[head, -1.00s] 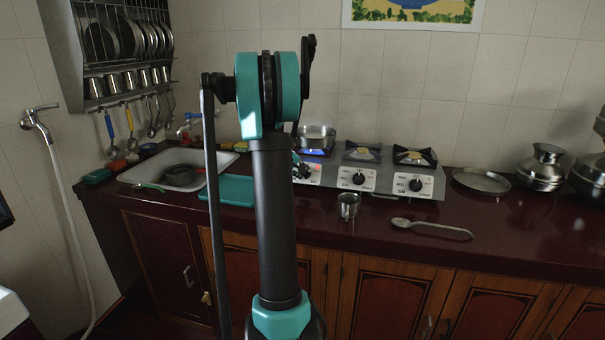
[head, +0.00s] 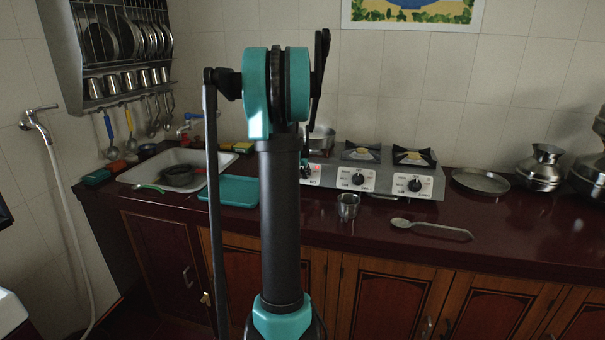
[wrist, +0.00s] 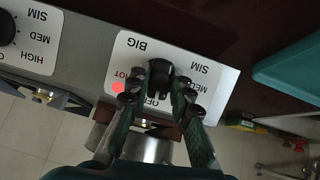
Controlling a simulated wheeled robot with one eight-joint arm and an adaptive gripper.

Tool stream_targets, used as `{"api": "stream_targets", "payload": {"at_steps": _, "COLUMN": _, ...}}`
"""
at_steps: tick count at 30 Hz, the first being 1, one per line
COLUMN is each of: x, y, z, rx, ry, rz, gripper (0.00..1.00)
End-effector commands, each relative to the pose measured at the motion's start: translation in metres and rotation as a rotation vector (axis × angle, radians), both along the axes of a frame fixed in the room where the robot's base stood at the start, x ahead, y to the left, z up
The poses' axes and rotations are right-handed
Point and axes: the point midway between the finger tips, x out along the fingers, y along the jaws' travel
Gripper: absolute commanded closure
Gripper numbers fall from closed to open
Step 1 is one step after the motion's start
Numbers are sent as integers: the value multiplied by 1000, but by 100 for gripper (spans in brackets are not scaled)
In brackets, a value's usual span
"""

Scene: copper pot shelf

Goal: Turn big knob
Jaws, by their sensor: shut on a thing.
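The big knob (wrist: 160,70) is black and sits on a white panel marked BIG, SIM, MED and OFF, upside down in the wrist view. My gripper (wrist: 158,82) is shut on it, one finger on each side. The fingers hide part of the knob and its lettering. A red light (wrist: 117,88) glows beside the knob. In the head view my arm hides most of this knob; the left end of the stove (head: 328,176) shows just right of the arm.
A metal pot (head: 322,138) sits on the left burner. Two more knobs (head: 358,179) (head: 415,185) are to the right. A steel cup (head: 348,206) and a spoon (head: 430,228) lie in front of the stove. A teal board (head: 229,190) is left of my arm.

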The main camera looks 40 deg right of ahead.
Motion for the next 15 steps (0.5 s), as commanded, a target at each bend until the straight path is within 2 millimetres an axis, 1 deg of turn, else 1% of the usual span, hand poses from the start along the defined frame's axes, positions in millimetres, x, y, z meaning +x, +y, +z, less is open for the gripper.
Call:
{"api": "stream_targets", "payload": {"at_steps": 6, "x": 0, "y": -2, "z": 0, "rx": 49, "ry": -61, "rz": -46, "gripper": 100}}
{"api": "stream_targets", "payload": {"at_steps": 15, "x": 0, "y": -2, "z": 0, "rx": 73, "ry": -89, "rz": -67, "gripper": 100}}
